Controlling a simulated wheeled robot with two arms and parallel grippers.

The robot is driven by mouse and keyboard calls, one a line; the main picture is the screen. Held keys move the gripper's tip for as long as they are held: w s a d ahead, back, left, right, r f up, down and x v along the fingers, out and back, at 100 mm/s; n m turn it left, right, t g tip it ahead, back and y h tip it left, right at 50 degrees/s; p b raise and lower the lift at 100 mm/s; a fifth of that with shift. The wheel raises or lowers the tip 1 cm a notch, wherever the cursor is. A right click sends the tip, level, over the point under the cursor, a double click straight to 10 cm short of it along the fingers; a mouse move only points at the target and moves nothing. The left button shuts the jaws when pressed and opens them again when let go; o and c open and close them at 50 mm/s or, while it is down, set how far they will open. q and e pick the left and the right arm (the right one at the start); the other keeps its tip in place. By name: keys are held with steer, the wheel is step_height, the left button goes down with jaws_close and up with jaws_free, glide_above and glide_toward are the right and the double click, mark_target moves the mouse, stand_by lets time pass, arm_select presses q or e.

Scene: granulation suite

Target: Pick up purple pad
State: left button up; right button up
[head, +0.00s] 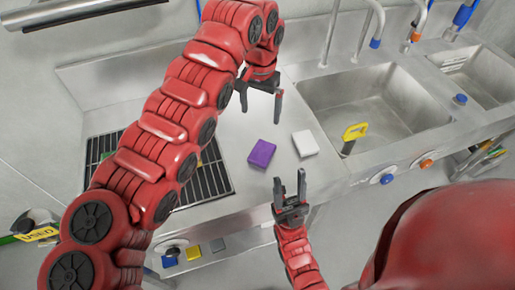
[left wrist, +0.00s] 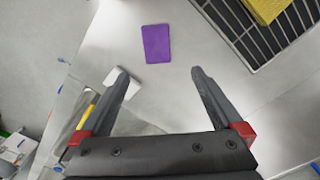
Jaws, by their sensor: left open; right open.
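The purple pad (head: 262,153) lies flat on the steel counter between the drain grate and the sink. It also shows in the left wrist view (left wrist: 157,43), beyond the fingertips and between their lines. My left gripper (head: 259,105) is open and empty above the counter, behind the pad in the head view; its fingers also show in the left wrist view (left wrist: 159,78). My right gripper (head: 289,178) is open and empty near the counter's front edge, in front of the pad. Neither gripper touches the pad.
A white pad (head: 305,143) lies right of the purple one. A dark grate (head: 210,183) is at left, largely behind my left arm, with a yellow pad (left wrist: 268,8) on it. A sink (head: 385,105) holding a yellow-handled tool (head: 354,132) is at right.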

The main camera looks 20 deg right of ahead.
arm_select(q)
steer(key=p, duration=0.5)
glide_above(262, 151)
steer(key=f, duration=1.1)
steer(key=shift+a+f, duration=0.25)
steer(key=shift+f, duration=0.1)
steer(key=shift+s+d+f, duration=0.1)
steer(key=shift+f, duration=0.15)
steer(key=f, duration=0.1)
steer(key=f+p, duration=0.1)
steer(key=f, duration=0.1)
steer(key=shift+d+f+p, duration=0.2)
steer(key=shift+f+p, duration=0.05)
steer(key=shift+p, duration=0.05)
steer(key=shift+f, duration=0.7)
steer(key=shift+c, duration=0.3)
steer(key=c, duration=1.3)
steer(key=shift+c, duration=0.2)
